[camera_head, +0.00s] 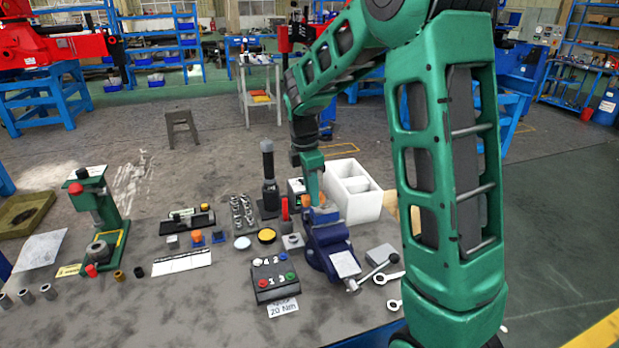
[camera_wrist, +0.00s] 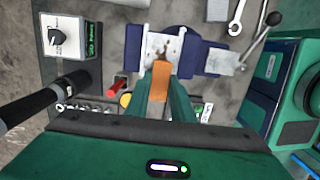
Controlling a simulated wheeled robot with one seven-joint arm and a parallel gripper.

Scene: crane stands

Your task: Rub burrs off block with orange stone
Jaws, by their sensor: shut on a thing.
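My gripper (camera_wrist: 162,98) is shut on the orange stone (camera_wrist: 161,80), seen in the wrist view between its two green fingers. The stone's far end lies over or just short of a pale metal block (camera_wrist: 153,44) with brown marks. I cannot tell whether they touch. The block sits at the jaws of the blue vise (camera_wrist: 200,57). In the head view the vise (camera_head: 327,236) is clamped near the bench's front edge, and my gripper (camera_head: 313,196) points down over it. The stone and block are mostly hidden there.
A white divided bin (camera_head: 362,203) stands behind the vise. A black button box (camera_head: 273,279) stands to its left, and wrenches (camera_head: 390,277) lie to its right. A red-handled tool (camera_wrist: 117,87) shows close to the fingers. A green press (camera_head: 100,215) stands far left.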

